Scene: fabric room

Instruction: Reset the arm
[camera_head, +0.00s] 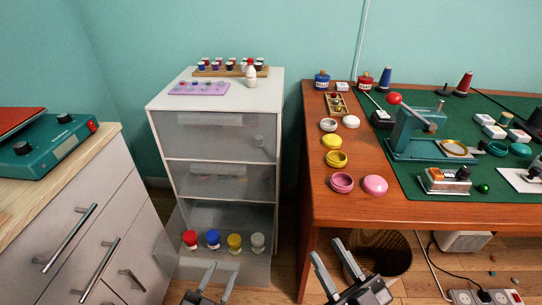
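My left gripper (213,284) is at the bottom of the head view, in front of the white cabinet, with its two fingers apart and nothing between them. My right gripper (326,260) is at the bottom, right of the middle, in front of the wooden desk's front edge. Its two fingers are spread apart and empty. Both grippers point up in the picture, away from me. Only the gripper ends show; most of both arms is out of view.
The white cabinet (160,140) has its lowest compartment open with several coloured jars (212,238). A wooden desk (320,205) holds a green mat, a press and round boxes. A waste basket (395,250) stands under it. A drawer unit (100,225) stands at left.

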